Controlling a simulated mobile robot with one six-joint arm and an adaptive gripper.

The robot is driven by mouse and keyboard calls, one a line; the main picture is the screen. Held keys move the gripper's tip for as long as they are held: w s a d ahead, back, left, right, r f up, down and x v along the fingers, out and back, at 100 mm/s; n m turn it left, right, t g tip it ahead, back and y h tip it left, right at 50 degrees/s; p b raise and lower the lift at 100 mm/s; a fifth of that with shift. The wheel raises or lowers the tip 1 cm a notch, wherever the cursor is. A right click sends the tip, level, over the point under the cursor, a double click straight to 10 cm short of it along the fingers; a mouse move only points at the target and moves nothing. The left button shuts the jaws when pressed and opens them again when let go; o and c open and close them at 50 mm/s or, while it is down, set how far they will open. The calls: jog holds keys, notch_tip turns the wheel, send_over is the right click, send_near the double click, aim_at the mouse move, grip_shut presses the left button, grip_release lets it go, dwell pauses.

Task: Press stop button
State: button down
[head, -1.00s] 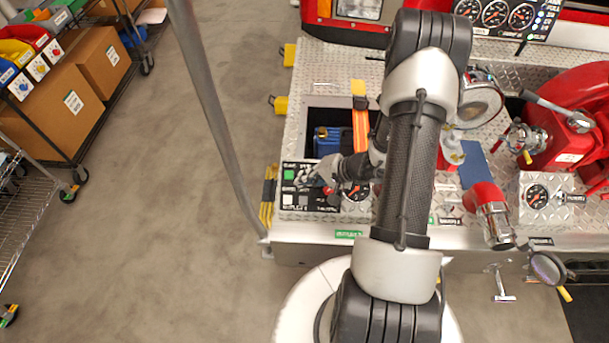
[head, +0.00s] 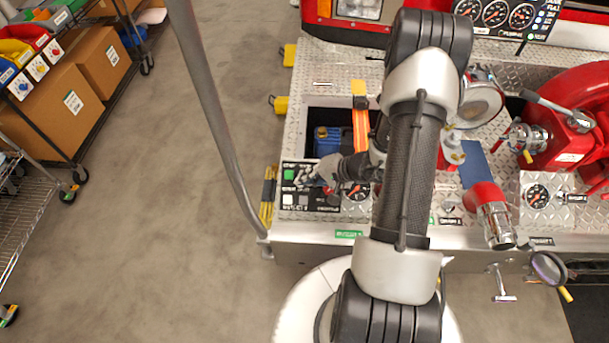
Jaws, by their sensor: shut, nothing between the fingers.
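A black control panel (head: 312,206) lies at the front left corner of the metal deck. A small red spot (head: 328,190) shows beside the gripper. I cannot tell whether it is the stop button. The gripper hides part of the panel, and I cannot tell whether it touches a button.
A round gauge (head: 357,191) sits right of the panel, partly behind my arm. Behind the panel is an open recess with a blue object (head: 328,140) and an orange strap (head: 360,130). A grey pole (head: 212,110) rises at left. Red pump parts (head: 575,110) stand at right.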

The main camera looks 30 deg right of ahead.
jog(key=shift+w+d+f+b, duration=0.15)
jog(key=shift+f+b, duration=0.2)
jog(key=shift+b, duration=0.2)
jog(key=shift+w+d+f+b, duration=0.1)
jog(key=shift+w+f+b, duration=0.1)
jog(key=shift+f+b, duration=0.35)
dwell(0.7)
jog(key=shift+r, duration=0.25)
jog(key=shift+s+a+r, duration=0.25)
jog(key=shift+s+r, duration=0.1)
jog(key=shift+r, duration=0.4)
jog(key=r, duration=0.1)
jog(key=s+a+r, duration=0.1)
jog(key=r, duration=0.1)
jog(key=s+r, duration=0.1)
jog(key=shift+s+a+r, duration=0.1)
jog(key=shift+a+r, duration=0.05)
jog(key=shift+a, duration=0.1)
jog(key=shift+s, duration=0.1)
dwell(0.9)
